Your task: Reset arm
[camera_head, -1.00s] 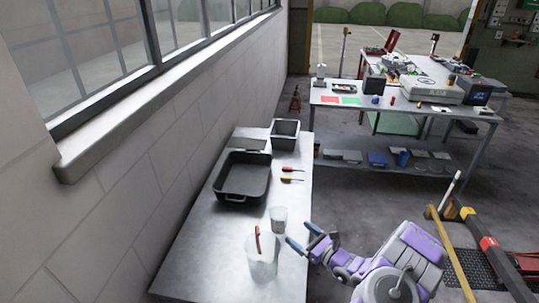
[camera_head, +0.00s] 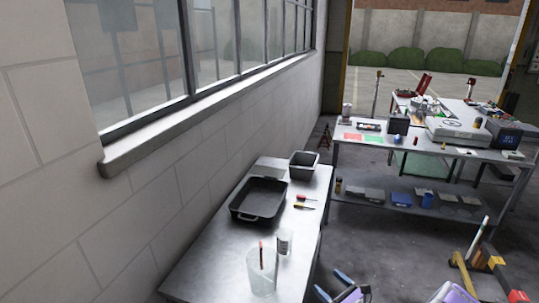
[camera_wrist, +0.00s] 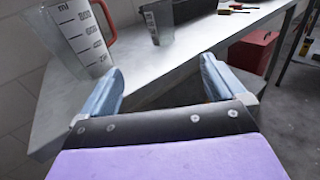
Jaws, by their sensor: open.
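My gripper (camera_wrist: 160,88) is open and empty in the wrist view, its two blue fingers spread apart. Its fingers point toward the edge of the metal table (camera_wrist: 150,65), with a measuring jug (camera_wrist: 80,35) beyond the left finger and a small clear cup (camera_wrist: 160,22) beyond the gap. In the head view my gripper (camera_head: 330,286) is at the bottom edge, just right of the table (camera_head: 215,262); most of the arm is cut off. The jug (camera_head: 262,272) and the cup (camera_head: 285,242) stand on the table's near end. A red and dark stick shows at the jug.
A black tray (camera_head: 258,200), a grey bin (camera_head: 303,165) and two screwdrivers (camera_head: 305,202) lie farther along the table. A wall with windows borders its left side. Another workbench (camera_head: 420,146) stands at the back right. A red box (camera_wrist: 252,52) shows under the table.

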